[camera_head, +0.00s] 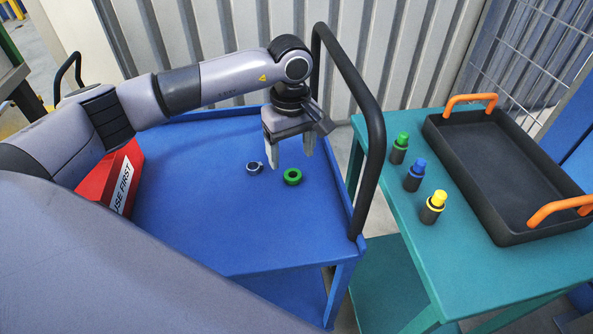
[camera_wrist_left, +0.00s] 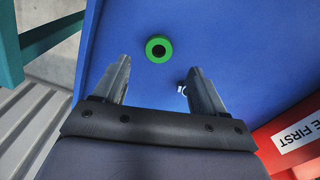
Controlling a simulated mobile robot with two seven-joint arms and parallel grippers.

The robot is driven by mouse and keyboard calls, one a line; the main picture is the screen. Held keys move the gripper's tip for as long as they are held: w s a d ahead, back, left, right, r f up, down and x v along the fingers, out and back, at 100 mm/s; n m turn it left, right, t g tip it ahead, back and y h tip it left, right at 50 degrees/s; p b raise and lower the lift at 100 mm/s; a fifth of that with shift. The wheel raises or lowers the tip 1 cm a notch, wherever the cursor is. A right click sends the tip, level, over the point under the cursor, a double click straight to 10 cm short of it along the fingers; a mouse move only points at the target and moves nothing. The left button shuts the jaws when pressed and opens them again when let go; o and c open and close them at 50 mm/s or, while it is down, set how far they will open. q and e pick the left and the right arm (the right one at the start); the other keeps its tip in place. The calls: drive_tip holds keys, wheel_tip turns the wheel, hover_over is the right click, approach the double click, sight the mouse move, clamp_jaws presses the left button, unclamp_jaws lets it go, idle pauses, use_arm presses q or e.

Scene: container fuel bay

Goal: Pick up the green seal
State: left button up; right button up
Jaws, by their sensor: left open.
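The green seal (camera_head: 292,176) is a small green ring with a dark hole, lying flat on the blue cart top (camera_head: 200,215). It also shows in the left wrist view (camera_wrist_left: 159,48), ahead of the fingers and between their lines. My left gripper (camera_head: 290,155) points down above the cart, open and empty, close to the seal and apart from it. Its fingertips also show in the left wrist view (camera_wrist_left: 158,70). A small grey metal ring part (camera_head: 254,168) lies left of the seal; in the left wrist view it is partly hidden behind a finger. My right gripper is not in view.
A red box (camera_head: 124,172) marked "USE FIRST" stands on the cart's left side. A black handle (camera_head: 372,130) rises at the cart's right end. A teal table (camera_head: 400,215) holds green-, blue- and yellow-topped fittings and a black tray (camera_head: 445,140) with orange handles.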

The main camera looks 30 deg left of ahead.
sight(293, 174)
use_arm(q)
wheel_tip(293, 174, down, 6)
drive_tip(key=shift+d+r, duration=0.1)
drive_tip(key=shift+r, duration=0.15)
drive_tip(key=c, duration=1.1)
drive_tip(key=shift+r, duration=0.1)
